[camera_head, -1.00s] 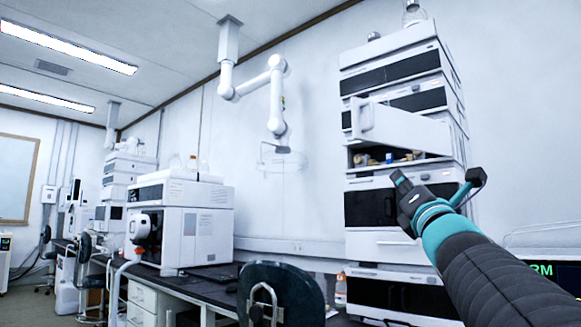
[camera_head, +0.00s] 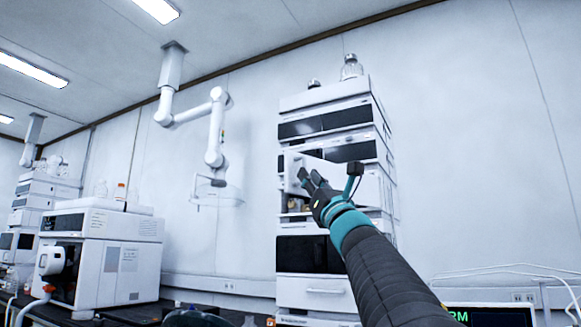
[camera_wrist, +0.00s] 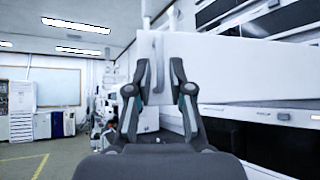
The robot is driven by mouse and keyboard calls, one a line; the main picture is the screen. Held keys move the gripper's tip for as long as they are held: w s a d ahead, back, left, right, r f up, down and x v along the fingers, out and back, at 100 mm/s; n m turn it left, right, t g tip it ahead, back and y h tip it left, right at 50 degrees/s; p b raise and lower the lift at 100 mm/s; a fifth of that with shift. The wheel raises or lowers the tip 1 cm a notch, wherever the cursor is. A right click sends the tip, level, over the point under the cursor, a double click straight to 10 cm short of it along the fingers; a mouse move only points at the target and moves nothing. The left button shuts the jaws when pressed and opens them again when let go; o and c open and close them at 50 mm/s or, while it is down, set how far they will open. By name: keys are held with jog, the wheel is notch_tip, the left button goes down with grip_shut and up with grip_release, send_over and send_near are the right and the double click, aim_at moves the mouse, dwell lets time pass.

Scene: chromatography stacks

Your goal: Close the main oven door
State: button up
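The main oven door (camera_head: 292,163) is a white panel on the tall chromatography stack (camera_head: 300,288). It stands swung out from the stack, with a dark compartment partly showing below it in the head view. In the wrist view the door (camera_wrist: 230,70) fills the upper right, and its upright handle (camera_wrist: 158,52) shows between my fingers. My gripper (camera_head: 309,175) is in front of the door near its left, handle end. In the wrist view my gripper (camera_wrist: 160,65) has its fingers apart with nothing clearly held. Whether it touches the door cannot be told.
A white instrument (camera_head: 130,262) stands on the dark bench at left. A white jointed extraction arm (camera_head: 215,130) hangs from the ceiling left of the stack. Glass bottles (camera_head: 351,67) stand on the stack's top. A monitor (camera_head: 490,316) shows at lower right.

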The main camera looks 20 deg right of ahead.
jog(key=shift+p+x, duration=0.65)
jog(key=shift+x, duration=1.15)
grip_shut()
